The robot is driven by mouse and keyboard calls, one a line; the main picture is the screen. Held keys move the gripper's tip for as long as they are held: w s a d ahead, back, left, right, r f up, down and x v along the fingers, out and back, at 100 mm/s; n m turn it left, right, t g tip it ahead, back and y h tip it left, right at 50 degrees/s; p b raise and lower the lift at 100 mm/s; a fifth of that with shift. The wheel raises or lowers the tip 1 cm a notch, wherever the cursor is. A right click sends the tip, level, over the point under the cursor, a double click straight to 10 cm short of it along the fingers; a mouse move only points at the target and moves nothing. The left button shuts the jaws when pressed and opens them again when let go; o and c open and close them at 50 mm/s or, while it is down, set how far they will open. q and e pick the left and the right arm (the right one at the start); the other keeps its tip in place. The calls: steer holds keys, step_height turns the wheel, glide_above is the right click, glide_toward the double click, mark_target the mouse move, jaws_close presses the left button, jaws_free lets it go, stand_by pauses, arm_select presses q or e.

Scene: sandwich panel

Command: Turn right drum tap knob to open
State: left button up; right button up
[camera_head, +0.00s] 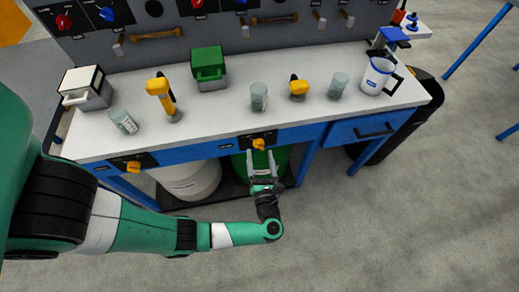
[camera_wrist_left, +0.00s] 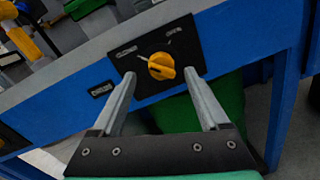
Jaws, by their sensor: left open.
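The right drum tap knob (camera_head: 259,143) is a yellow knob on a black plate on the blue front edge of the bench. In the left wrist view the yellow knob (camera_wrist_left: 161,66) lies just beyond and between the two fingertips. My left gripper (camera_head: 262,153) is open and points at the knob; in the left wrist view its fingers (camera_wrist_left: 160,73) stand on either side of it, and I cannot tell whether they touch it. A green drum (camera_head: 283,160) stands under the bench below this knob. My right gripper is not in view.
A second yellow knob (camera_head: 133,167) is on the bench front at the left, with a white drum (camera_head: 188,180) below. The white benchtop (camera_head: 215,108) holds cups, yellow-handled items, boxes and a white jug (camera_head: 376,77). A blue drawer (camera_head: 368,130) is at the right.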

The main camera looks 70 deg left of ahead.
mark_target(260, 149)
arm_select(q)
steer(key=shift+x, duration=1.55)
steer(key=shift+w, duration=0.1)
jaws_close()
